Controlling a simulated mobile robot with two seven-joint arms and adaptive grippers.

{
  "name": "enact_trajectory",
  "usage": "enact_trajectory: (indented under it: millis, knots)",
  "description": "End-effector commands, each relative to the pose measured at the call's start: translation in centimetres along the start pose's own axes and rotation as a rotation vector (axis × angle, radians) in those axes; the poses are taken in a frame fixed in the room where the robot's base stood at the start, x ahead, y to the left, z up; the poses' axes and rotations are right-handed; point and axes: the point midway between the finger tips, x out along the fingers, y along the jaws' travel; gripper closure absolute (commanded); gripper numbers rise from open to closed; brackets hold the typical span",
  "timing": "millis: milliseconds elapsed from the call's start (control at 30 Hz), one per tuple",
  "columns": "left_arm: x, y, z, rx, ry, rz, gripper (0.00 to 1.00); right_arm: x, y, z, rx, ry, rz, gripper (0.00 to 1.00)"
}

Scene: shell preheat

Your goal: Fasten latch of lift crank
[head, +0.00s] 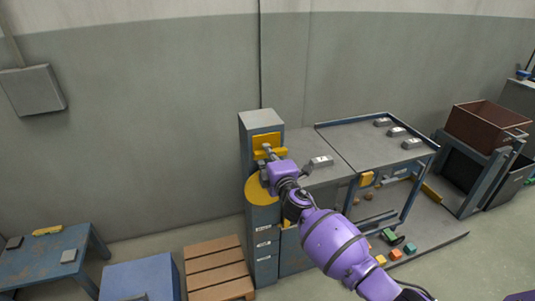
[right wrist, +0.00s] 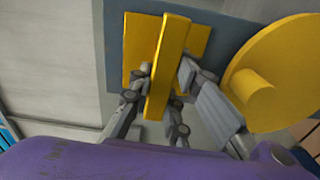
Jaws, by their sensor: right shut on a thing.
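A yellow latch bar (right wrist: 168,60) stands in front of a yellow plate (right wrist: 196,42) on a dark panel; the bar looks slightly tilted in the right wrist view. In the head view the yellow latch parts (head: 266,140) are on the grey-blue post. My right gripper (right wrist: 163,80) is shut on the bar, one finger on each side of it. In the head view this gripper (head: 267,158) covers part of the latch. The round yellow lift crank (right wrist: 290,70) with its peg handle is just right of the bar; it also shows below my gripper in the head view (head: 257,191). My left gripper is out of view.
A grey bench top (head: 345,150) with several grey blocks extends right of the post. A wooden pallet (head: 215,262) and blue tables (head: 45,258) stand to the left. A brown bin (head: 485,125) is at the far right. The wall is close behind.

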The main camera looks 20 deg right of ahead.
Motion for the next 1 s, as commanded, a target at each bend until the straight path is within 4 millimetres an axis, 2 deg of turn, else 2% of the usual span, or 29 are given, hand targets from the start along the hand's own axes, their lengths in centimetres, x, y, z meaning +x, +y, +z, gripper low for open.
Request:
enact_trajectory:
  millis: [300,700,733,800,867,1000]
  knots:
    - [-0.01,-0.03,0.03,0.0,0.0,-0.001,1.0,-0.03,-0.21,0.07,-0.068,-0.001,-0.002,1.0]
    - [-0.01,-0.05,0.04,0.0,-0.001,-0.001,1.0,-0.03,-0.21,0.08,-0.072,-0.001,-0.002,1.0]
    - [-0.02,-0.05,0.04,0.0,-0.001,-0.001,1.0,-0.03,-0.21,0.08,-0.072,-0.001,-0.002,0.79]
    - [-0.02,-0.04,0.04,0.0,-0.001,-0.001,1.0,-0.03,-0.21,0.08,-0.071,-0.001,-0.002,0.7]
    - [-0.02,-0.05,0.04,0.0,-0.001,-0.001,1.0,-0.03,-0.19,0.07,-0.071,-0.001,-0.002,0.64]
    - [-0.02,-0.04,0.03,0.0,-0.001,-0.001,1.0,-0.02,-0.14,0.05,-0.07,-0.001,-0.001,0.64]
